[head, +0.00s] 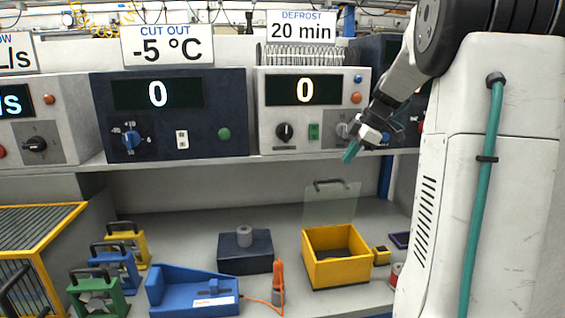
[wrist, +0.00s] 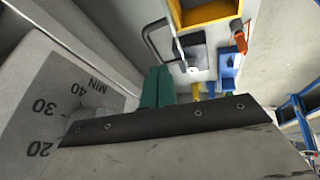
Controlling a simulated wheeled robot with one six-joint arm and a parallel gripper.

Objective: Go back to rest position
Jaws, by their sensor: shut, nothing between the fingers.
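My gripper (head: 351,151) is at the right of the head view, in front of the white control box (head: 270,130) with the "0" display. It is above the bench and the yellow box. Its teal fingers are together and empty. In the wrist view, the closed teal fingers (wrist: 157,87) point toward the bench. A dial scale (wrist: 60,105) marked 20, 30, 40 and MIN is close on the left there.
A yellow box (head: 336,273) with a raised clear lid (head: 331,205) stands below my gripper. A blue holder (head: 190,292), an orange-handled tool (head: 278,283) and a dark block (head: 245,258) are on the bench. The shelf edge (head: 220,159) runs under the control boxes.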

